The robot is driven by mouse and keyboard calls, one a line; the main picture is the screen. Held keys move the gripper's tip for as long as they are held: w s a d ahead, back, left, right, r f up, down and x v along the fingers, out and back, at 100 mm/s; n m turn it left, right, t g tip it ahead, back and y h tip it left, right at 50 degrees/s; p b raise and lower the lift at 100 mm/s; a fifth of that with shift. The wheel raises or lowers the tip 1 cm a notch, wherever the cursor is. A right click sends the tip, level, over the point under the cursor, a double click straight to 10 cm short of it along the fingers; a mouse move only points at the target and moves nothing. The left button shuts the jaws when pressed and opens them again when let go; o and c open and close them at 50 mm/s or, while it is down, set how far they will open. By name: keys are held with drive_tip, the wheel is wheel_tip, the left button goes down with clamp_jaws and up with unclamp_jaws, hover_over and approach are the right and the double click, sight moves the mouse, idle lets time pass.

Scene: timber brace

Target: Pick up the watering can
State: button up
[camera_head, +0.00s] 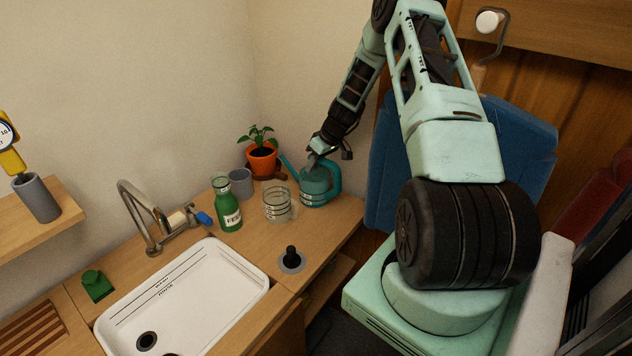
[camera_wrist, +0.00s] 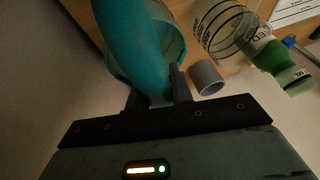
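The teal watering can (camera_head: 316,188) stands on the wooden counter in the back corner, with its spout pointing up and left. My gripper (camera_head: 313,160) is at the top of the can in the head view, where the fingertips are small and partly hidden. In the wrist view, the can's thick curved handle (camera_wrist: 128,35) runs down between the two fingers of my gripper (camera_wrist: 157,88). The fingers are close together with the handle filling the gap, and they appear shut on it. The can's round open body lies behind the handle.
A glass jar (camera_head: 277,204), a green bottle (camera_head: 229,208) and a grey cup (camera_head: 241,183) stand left of the can. A potted plant (camera_head: 262,160) is close behind its spout. The white sink (camera_head: 225,284) lies in front. Walls bound the corner.

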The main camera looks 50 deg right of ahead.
clamp_jaws()
drive_tip(key=shift+r, duration=0.1)
drive_tip(key=shift+d+r, duration=0.1)
drive_tip(key=shift+r, duration=0.5)
wheel_tip(320, 180, up, 17)
drive_tip(key=b, duration=0.4)
drive_tip(key=shift+f+b, duration=0.15)
drive_tip(key=shift+b, duration=0.15)
